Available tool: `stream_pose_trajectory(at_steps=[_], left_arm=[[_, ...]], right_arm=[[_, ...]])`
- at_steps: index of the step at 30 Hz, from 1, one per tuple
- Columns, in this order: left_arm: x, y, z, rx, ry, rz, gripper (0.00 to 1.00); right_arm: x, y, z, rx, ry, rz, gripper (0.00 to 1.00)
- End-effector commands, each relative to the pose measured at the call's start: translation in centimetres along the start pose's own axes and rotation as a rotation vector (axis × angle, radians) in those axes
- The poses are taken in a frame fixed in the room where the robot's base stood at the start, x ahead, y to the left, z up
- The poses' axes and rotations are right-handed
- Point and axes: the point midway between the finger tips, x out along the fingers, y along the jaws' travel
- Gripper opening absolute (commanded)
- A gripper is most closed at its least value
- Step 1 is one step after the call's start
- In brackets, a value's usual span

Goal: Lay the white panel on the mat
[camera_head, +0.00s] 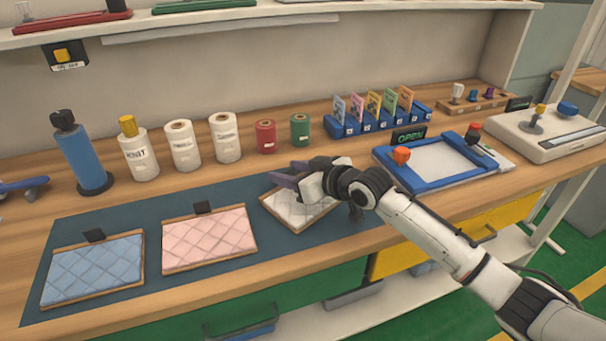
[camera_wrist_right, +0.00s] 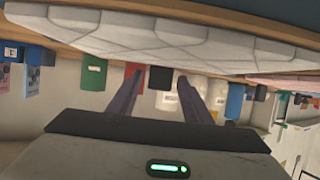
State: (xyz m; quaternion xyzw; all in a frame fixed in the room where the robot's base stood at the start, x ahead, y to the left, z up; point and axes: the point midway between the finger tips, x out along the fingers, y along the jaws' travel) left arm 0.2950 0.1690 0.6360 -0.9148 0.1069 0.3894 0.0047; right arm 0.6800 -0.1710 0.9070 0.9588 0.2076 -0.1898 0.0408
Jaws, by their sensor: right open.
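The white quilted panel (camera_head: 302,213) with a wooden rim is at the right end of the dark teal mat (camera_head: 150,212). It appears to lie on the mat, partly hidden by my right gripper. My right gripper (camera_head: 280,176) is just above its far side, with its fingers apart. In the right wrist view, which is upside down, the white panel (camera_wrist_right: 180,40) fills the top. A black tab (camera_wrist_right: 160,78) shows between the open fingers (camera_wrist_right: 155,95), which do not appear to close on it. My left gripper is not in view.
A pink panel (camera_head: 210,240) and a blue panel (camera_head: 93,271) lie on the mat to the left. Spools and a blue bottle (camera_head: 82,155) stand behind. A blue frame (camera_head: 408,180) with an OPEN sign (camera_head: 408,137) and a card rack (camera_head: 378,125) are at the right.

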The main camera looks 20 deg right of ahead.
Motion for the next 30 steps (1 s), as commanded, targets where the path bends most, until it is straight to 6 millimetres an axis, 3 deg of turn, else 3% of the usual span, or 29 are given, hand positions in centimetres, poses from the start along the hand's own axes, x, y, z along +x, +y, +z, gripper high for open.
stream_pose_trajectory(at_steps=[16, 21, 30], left_arm=[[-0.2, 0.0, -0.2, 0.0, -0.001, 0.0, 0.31], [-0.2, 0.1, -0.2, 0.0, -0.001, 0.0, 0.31], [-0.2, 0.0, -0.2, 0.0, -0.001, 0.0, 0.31]], right_arm=[[-10.0, 0.1, 0.2, -0.002, -0.003, 0.001, 0.45], [-11.3, 0.0, 0.1, -0.001, -0.003, 0.0, 0.45], [-11.5, 0.0, 0.1, 0.0, -0.002, 0.0, 0.45]])
